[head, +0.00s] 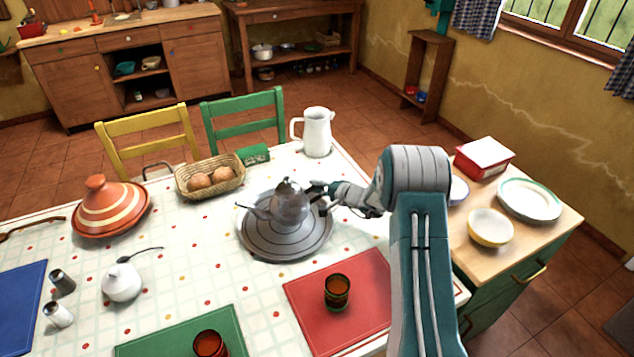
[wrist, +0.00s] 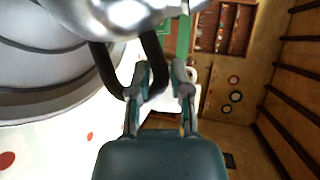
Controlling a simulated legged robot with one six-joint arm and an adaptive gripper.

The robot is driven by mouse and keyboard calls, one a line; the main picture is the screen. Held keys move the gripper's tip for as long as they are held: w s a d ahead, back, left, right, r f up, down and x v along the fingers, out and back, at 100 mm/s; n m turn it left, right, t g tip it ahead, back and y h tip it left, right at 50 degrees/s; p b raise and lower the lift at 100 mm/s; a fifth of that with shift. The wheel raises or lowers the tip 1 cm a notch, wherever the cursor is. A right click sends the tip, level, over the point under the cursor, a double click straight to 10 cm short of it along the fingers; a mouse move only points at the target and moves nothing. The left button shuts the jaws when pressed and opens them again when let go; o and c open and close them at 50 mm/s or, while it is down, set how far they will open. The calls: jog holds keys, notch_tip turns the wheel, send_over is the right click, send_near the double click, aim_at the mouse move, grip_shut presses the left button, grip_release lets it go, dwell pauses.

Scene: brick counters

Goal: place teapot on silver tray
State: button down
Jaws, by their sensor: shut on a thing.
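The silver teapot (head: 291,203) is upright over the round silver tray (head: 262,243) on the table, its spout to the left. I cannot tell whether its base touches the tray. My gripper (head: 322,194) is at the teapot's right side, shut on its handle. In the wrist view my gripper (wrist: 163,85) has its fingers at the dark handle (wrist: 108,70), with the shiny teapot body (wrist: 125,14) above. The grey ringed tray (wrist: 40,75) shows at the left there.
A bread basket (head: 210,178) and a white pitcher (head: 317,132) stand behind the tray. A tagine (head: 110,207) is at the left. A red placemat (head: 340,300) with a glass (head: 337,291) lies in front. A white sugar bowl (head: 121,283) stands at the front left.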

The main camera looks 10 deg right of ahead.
jog(key=shift+f, duration=0.5)
jog(key=c, duration=0.6)
grip_release()
jog(key=shift+f, duration=0.1)
jog(key=shift+o, duration=0.2)
